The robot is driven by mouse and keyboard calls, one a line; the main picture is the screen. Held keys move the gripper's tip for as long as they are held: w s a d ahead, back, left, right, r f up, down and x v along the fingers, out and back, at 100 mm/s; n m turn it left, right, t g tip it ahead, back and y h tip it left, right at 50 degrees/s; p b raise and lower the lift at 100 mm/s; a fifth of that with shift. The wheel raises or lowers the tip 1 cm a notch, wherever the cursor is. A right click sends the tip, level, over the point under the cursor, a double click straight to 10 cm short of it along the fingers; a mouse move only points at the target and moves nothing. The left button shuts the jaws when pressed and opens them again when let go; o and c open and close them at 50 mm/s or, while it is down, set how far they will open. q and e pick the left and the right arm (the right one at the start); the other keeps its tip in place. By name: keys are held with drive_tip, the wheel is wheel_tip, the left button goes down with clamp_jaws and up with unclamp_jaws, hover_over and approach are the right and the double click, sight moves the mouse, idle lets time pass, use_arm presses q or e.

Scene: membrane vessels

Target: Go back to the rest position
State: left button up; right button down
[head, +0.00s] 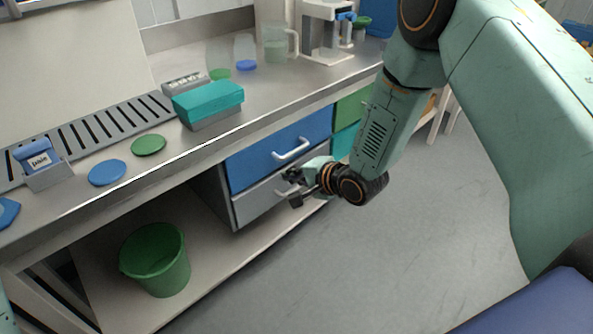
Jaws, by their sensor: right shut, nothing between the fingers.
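My right arm comes in from the upper right and hangs down in front of the bench. Its gripper (292,190) is shut with nothing in it, close in front of the grey lower drawer (262,200). I cannot tell whether the fingers touch the drawer front. The blue upper drawer (280,150) with a white handle is just above and appears closed. My left gripper is not in view; only a sliver of green at the lower left edge may be my left arm.
The steel bench (255,95) carries a teal-lidded box (208,100), blue and green discs, a small labelled holder (40,165) and a clear jug (276,45). A green bucket (155,262) stands on the lower shelf. The grey floor (400,255) at right is clear.

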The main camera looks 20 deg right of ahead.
drive_tip(key=s+f+n+g+h, duration=0.1)
drive_tip(key=s+f+n+g, duration=0.2)
drive_tip(key=s, duration=1)
drive_tip(key=s+d+f+n+g+h, duration=0.1)
drive_tip(key=s+f+n+g, duration=0.3)
drive_tip(key=s, duration=0.9)
drive_tip(key=s+f+n+g+h, duration=0.2)
drive_tip(key=s+f+n+g, duration=0.2)
drive_tip(key=s, duration=1)
wheel_tip(320, 180, down, 3)
drive_tip(key=shift+d+f+n, duration=0.1)
drive_tip(key=shift+d+n, duration=0.25)
drive_tip(key=shift+n, duration=0.75)
